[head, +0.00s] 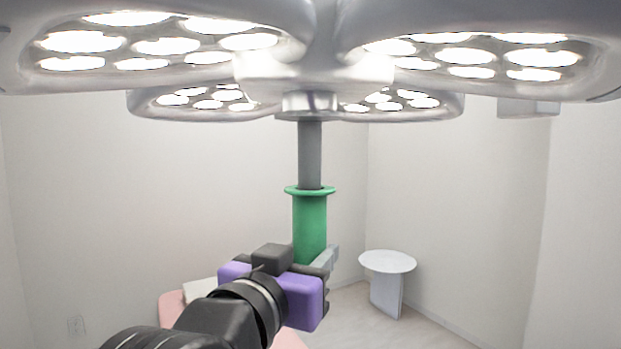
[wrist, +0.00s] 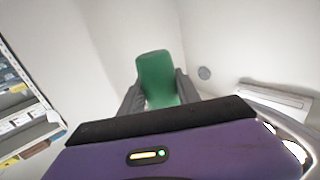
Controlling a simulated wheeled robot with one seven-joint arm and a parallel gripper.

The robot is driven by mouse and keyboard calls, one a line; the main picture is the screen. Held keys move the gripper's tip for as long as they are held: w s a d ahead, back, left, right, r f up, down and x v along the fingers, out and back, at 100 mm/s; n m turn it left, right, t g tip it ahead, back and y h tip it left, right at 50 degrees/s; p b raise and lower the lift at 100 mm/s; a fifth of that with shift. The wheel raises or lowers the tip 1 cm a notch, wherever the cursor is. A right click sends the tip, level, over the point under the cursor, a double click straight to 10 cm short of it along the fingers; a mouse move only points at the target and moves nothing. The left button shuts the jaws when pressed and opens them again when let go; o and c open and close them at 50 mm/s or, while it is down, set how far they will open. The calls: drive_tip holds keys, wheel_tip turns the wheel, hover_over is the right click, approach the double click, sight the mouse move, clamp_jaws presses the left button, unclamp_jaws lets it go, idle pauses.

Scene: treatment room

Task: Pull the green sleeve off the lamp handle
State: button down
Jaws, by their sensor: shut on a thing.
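The green sleeve (head: 310,225) hangs upright below the lamp, with a flared rim at its top. A bare length of the grey lamp handle (head: 310,155) shows above that rim, up to the lamp hub. My gripper (head: 326,262) is shut on the lower part of the sleeve. In the wrist view the green sleeve (wrist: 158,78) stands between the two dark fingers. The sleeve's lower end is hidden behind my gripper in the head view. I cannot tell how much of the handle is inside the sleeve.
The surgical lamp (head: 315,70) spreads its lit heads over the top of the head view. A small round white table (head: 387,262) stands at the right. A pink padded surface (head: 172,306) lies low behind my arm. Shelves (wrist: 22,105) show at the left in the wrist view.

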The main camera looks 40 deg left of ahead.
wheel_tip(320, 180, down, 7)
drive_tip(key=b, duration=0.4)
drive_tip(key=shift+b, duration=0.3)
idle(1.0)
drive_tip(key=v, duration=1)
idle(0.8)
idle(0.5)
